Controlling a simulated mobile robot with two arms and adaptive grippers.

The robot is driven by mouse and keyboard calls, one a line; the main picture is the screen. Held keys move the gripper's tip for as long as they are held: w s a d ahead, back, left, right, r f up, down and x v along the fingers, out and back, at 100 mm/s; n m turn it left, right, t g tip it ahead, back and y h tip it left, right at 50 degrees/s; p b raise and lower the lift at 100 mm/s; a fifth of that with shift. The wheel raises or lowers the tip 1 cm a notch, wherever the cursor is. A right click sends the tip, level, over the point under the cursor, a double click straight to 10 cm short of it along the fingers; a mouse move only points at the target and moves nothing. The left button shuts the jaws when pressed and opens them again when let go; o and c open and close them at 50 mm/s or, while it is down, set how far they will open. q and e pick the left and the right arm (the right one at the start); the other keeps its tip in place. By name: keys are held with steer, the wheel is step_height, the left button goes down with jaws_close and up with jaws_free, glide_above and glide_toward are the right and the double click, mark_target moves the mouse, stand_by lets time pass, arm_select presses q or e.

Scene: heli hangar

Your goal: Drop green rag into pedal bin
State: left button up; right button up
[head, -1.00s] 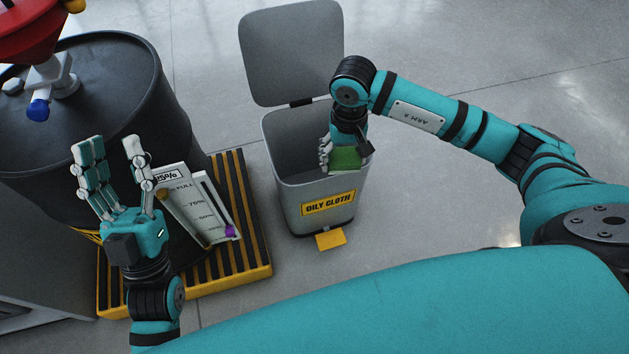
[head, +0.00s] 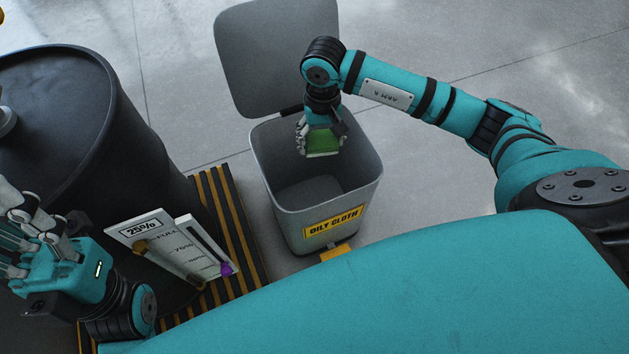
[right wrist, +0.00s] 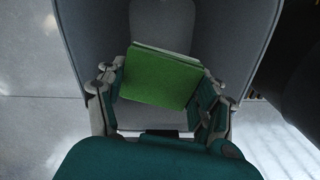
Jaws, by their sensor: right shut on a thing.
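The grey pedal bin (head: 285,195) stands on the floor with its lid (head: 262,50) up and a yellow "OILY CLOTH" label on its front. My right gripper (head: 322,150) is shut on the green rag (head: 324,144), above the back part of the bin's open mouth. In the right wrist view the rag (right wrist: 160,78) looks like a folded green square between the fingers of the gripper (right wrist: 160,95), with the bin's inside behind it. My left gripper (head: 22,235) is at the left edge, partly cut off, its fingers spread and empty.
A dark drum (head: 85,140) stands on a black-and-yellow striped pallet (head: 235,215) left of the bin. A gauge card marked 25% (head: 165,245) is by the drum. The bin's yellow pedal (head: 336,252) is at its front. Floor right of the bin is clear.

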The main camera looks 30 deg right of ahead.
step_height(320, 180, down, 3)
steer(key=shift+r+b, duration=0.15)
steer(key=shift+b, duration=0.45)
steer(key=shift+f+b, duration=0.3)
steer(key=shift+f, duration=0.25)
steer(key=o, duration=1.2)
steer(key=shift+o, duration=0.2)
step_height(320, 180, up, 12)
steer(key=shift+r, duration=0.1)
